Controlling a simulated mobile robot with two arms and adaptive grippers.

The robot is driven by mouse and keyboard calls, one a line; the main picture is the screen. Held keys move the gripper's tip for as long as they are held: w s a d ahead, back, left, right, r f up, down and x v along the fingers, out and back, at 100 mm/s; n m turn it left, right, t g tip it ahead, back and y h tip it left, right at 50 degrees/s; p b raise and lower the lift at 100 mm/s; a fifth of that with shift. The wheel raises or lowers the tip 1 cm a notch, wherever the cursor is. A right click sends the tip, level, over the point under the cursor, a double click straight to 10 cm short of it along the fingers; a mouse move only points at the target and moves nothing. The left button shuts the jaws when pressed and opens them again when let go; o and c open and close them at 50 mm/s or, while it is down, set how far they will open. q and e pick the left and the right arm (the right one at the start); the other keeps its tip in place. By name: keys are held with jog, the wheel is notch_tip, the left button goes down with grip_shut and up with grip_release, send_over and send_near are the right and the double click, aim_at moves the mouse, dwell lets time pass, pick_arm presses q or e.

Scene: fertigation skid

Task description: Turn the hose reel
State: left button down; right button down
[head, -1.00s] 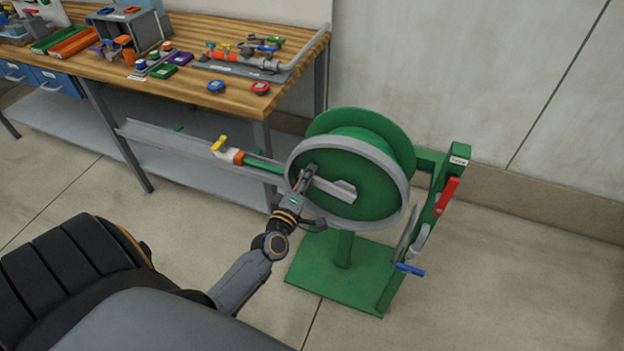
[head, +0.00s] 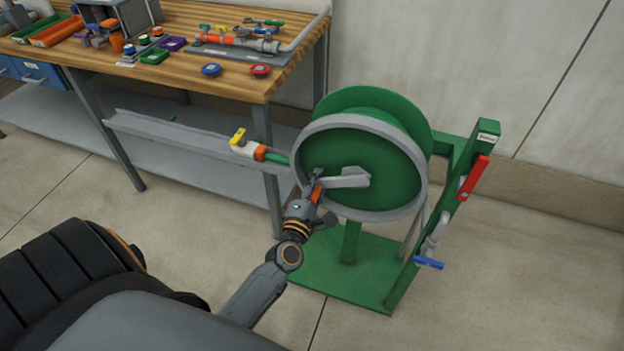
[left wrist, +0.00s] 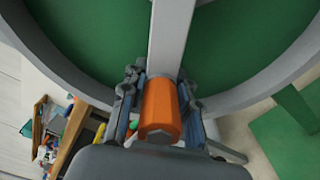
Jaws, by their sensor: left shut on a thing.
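The hose reel is a green drum (head: 395,178) with a grey rim on a green stand, right of the workbench. Its grey crank arm (head: 345,180) runs left from the hub across the drum face. My left gripper (head: 314,184) is shut on the orange crank handle (head: 317,194) at the arm's left end. In the left wrist view, the gripper's fingers (left wrist: 160,95) lie on both sides of the orange handle (left wrist: 160,110). A short length of green hose (head: 277,159) leads from the reel to a yellow-handled valve (head: 238,136) over a grey trough (head: 190,140). My right gripper is out of view.
The wooden workbench (head: 190,82) carries pipe parts, a blue disc (head: 211,70) and a red disc (head: 260,70). The stand's right post holds a red lever (head: 473,178) and a blue-handled valve (head: 429,262). The floor in front is clear.

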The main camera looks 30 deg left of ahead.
pick_arm(q)
jog(key=shift+d+f, duration=0.4)
jog(key=shift+f, duration=0.35)
jog(key=shift+d, duration=0.1)
jog(key=c, duration=1.1)
grip_release()
jog(key=shift+o, duration=0.2)
jog(key=shift+w+d+r, duration=0.1)
jog(key=shift+r, duration=0.05)
jog(key=shift+s, duration=0.35)
jog(key=v, duration=1.1)
jog(key=shift+s, duration=0.15)
